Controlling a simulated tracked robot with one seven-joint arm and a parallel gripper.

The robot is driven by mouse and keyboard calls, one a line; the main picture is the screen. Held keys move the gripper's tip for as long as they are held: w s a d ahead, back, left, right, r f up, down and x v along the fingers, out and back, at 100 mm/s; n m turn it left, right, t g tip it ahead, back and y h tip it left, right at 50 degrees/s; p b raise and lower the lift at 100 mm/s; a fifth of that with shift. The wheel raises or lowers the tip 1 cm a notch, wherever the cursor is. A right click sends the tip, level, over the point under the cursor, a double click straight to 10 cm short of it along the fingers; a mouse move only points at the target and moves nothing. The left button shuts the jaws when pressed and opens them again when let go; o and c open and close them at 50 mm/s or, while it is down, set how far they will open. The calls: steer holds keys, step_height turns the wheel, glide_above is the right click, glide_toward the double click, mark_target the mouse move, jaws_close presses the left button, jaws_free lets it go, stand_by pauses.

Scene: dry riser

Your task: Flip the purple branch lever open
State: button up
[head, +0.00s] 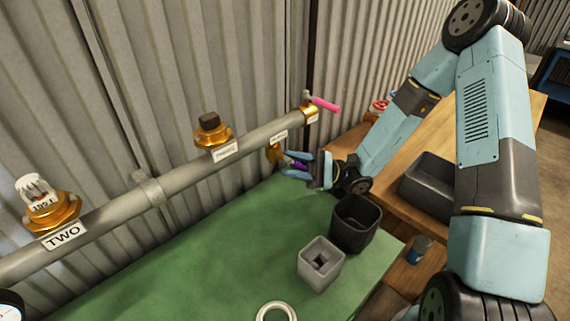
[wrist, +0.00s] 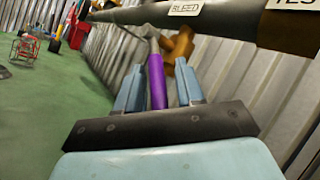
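The purple lever (wrist: 157,82) hangs from a brass branch fitting (wrist: 178,45) under the pipe, beside the BLEED label. In the wrist view it points down toward my palm and lies between my two blue fingers. My gripper (wrist: 160,85) is open around it; the lever is close to the left finger, with a gap on the right. In the head view my gripper (head: 299,165) reaches in from the right below the pipe. The brass fitting (head: 273,153) and a small piece of the purple lever (head: 297,164) show there, the rest hidden by the fingers.
The grey pipe (head: 180,180) runs along the corrugated wall with brass fittings and labels. A pink lever (head: 325,104) is at its far end. Below, on the green bench (head: 190,260), stand a black bin (head: 355,225), a grey square holder (head: 320,265) and a pale ring (head: 275,308).

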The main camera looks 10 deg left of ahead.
mark_target(306, 168)
steer(key=shift+v, duration=3.85)
